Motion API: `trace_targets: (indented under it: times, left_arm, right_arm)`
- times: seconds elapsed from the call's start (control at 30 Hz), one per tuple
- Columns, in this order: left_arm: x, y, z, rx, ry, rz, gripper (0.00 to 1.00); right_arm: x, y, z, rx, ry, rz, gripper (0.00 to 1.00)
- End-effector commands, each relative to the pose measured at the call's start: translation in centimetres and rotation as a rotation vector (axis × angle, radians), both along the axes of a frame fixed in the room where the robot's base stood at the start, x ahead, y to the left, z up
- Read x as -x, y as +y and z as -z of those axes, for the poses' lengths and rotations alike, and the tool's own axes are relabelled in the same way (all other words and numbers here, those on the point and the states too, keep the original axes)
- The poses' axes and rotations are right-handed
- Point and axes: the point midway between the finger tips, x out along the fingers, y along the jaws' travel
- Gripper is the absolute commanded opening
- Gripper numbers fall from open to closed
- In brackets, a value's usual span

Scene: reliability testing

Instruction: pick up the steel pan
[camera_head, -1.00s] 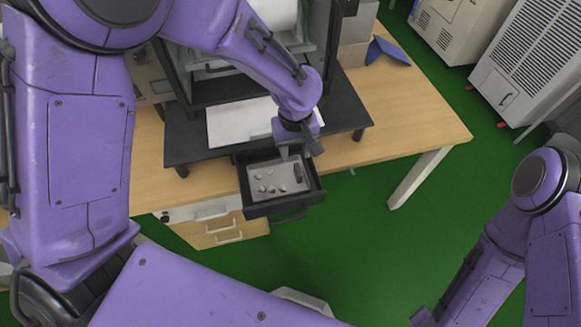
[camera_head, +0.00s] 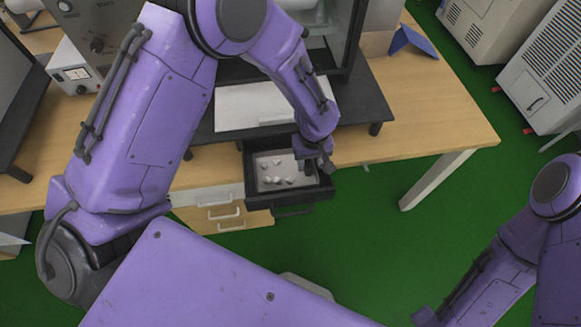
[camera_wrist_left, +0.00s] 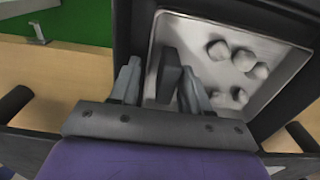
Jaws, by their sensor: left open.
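The steel pan (camera_head: 262,168) is a shallow, square metal tray with several small pale lumps in it. It sits inside a black drawer (camera_head: 288,199) that is pulled out below the black stand. In the left wrist view the pan (camera_wrist_left: 283,62) fills the right half. A dark upright block (camera_wrist_left: 169,76), which looks like a handle, stands at its left side. My left gripper (camera_head: 315,166) is over the drawer's right side. In the left wrist view its open fingers (camera_wrist_left: 158,82) are on either side of the block; contact cannot be told. My right gripper is not seen.
The wooden table (camera_head: 430,120) holds the black stand (camera_head: 372,95) and a white plate (camera_head: 245,105) above the drawer. A blue object (camera_head: 412,40) lies at the back right. The green floor (camera_head: 375,230) in front of the drawer is clear.

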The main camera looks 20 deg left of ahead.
Motion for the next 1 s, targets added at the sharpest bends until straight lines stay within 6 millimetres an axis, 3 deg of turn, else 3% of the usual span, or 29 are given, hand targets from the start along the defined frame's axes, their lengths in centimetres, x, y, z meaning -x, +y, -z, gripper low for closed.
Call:
trace_targets:
  times: [0.27, 0.4, 0.43, 0.77, 1.0]
  left_arm:
    - [0.0, 0.1, 0.8, -0.001, -0.001, -0.002, 0.47]
    - [0.0, 0.1, 0.8, -0.001, -0.001, -0.001, 0.04]
    - [0.0, 0.1, 0.7, -0.001, -0.001, -0.001, 0.00]
    - [0.0, 0.1, 0.4, 0.000, -0.002, -0.001, 0.00]
    - [-0.1, 0.1, -2.4, 0.001, -0.004, -0.001, 0.00]
  right_arm:
    - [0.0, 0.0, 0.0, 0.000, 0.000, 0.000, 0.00]
    - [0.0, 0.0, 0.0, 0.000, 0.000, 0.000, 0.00]
    - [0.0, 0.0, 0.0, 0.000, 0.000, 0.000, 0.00]
    - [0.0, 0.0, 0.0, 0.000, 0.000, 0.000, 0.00]
    - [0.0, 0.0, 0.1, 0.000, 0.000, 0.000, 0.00]
